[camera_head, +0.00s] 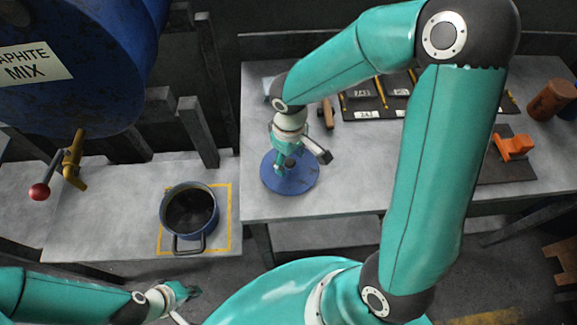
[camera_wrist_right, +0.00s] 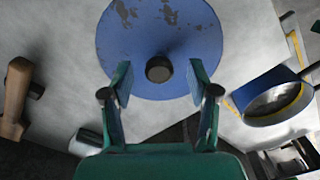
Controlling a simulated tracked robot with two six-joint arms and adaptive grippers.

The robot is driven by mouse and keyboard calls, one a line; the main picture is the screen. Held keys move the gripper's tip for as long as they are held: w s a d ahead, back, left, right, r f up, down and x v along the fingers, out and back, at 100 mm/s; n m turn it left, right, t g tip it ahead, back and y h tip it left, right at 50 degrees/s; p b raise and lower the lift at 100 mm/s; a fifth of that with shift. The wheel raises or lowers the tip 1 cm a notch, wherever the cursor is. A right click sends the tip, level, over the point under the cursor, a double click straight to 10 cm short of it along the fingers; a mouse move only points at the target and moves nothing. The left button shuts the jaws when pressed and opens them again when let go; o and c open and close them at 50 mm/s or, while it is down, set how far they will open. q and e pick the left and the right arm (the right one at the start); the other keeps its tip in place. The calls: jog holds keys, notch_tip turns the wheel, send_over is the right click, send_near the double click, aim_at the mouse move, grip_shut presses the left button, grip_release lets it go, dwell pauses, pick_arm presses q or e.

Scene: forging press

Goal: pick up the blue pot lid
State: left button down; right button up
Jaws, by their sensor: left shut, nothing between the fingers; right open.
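The blue pot lid (camera_head: 300,181) lies flat on the grey table, a round worn disc with a dark knob in its middle. It also shows in the right wrist view (camera_wrist_right: 135,55), with the knob (camera_wrist_right: 159,69) at its centre. My right gripper (camera_head: 284,168) is above the lid, pointing down. In the right wrist view its open fingers (camera_wrist_right: 158,82) stand on either side of the knob, apart from it. I cannot tell the exact height over the lid. My left gripper (camera_head: 184,291) is shut and empty at the lower left, in front of the lower bench and away from the lid.
A blue pot (camera_head: 176,236) with dark contents stands on the left bench inside a yellow square. A blue drum (camera_head: 95,105) with a red-knobbed valve hangs above. A wooden-handled tool (camera_head: 326,112), an orange object (camera_head: 514,146) and a brown cylinder (camera_head: 551,98) are on the table.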

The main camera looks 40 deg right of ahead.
jog(key=shift+w+f, duration=0.1)
jog(key=shift+f, duration=0.85)
jog(key=shift+c, duration=0.4)
grip_shut()
jog(key=shift+r, duration=0.2)
